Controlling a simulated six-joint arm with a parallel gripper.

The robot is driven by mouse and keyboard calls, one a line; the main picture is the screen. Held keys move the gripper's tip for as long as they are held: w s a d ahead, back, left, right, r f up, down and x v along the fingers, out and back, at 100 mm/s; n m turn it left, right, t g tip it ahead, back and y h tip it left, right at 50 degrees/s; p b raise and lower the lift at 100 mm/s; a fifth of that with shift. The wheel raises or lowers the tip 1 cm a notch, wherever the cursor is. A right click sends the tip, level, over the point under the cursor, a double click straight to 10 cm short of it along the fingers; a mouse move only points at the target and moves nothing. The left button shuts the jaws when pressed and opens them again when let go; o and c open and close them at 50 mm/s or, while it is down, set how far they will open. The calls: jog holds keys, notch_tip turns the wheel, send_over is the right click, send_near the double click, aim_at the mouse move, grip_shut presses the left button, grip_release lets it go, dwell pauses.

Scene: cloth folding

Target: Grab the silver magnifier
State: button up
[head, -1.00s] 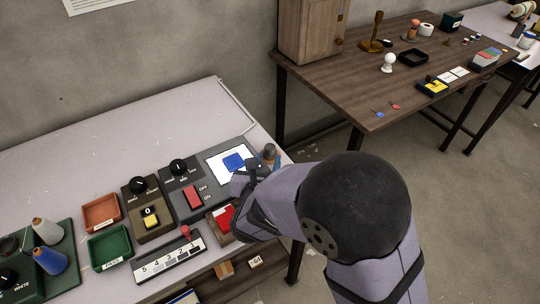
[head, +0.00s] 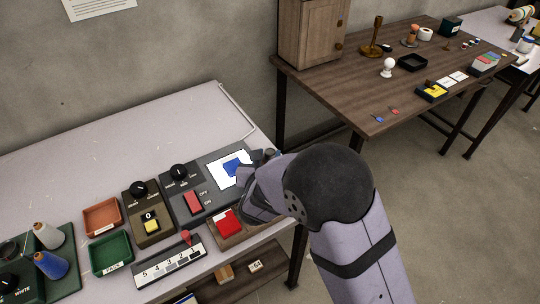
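A small grey round piece (head: 270,153) shows just behind the gripper at the table's right end. It may be the silver magnifier, but it is partly covered and too small to be sure. I cannot tell whether the gripper touches it.
A grey control panel with a red switch (head: 193,202) lies left of the gripper. Orange (head: 103,216) and green (head: 110,253) trays stand left. The table's back middle is clear.

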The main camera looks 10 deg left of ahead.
jog(key=shift+w+f, duration=0.1)
jog(key=shift+w, duration=0.15)
jog(key=shift+c, duration=0.4)
jog(key=c, duration=0.7)
jog(key=shift+o, duration=0.2)
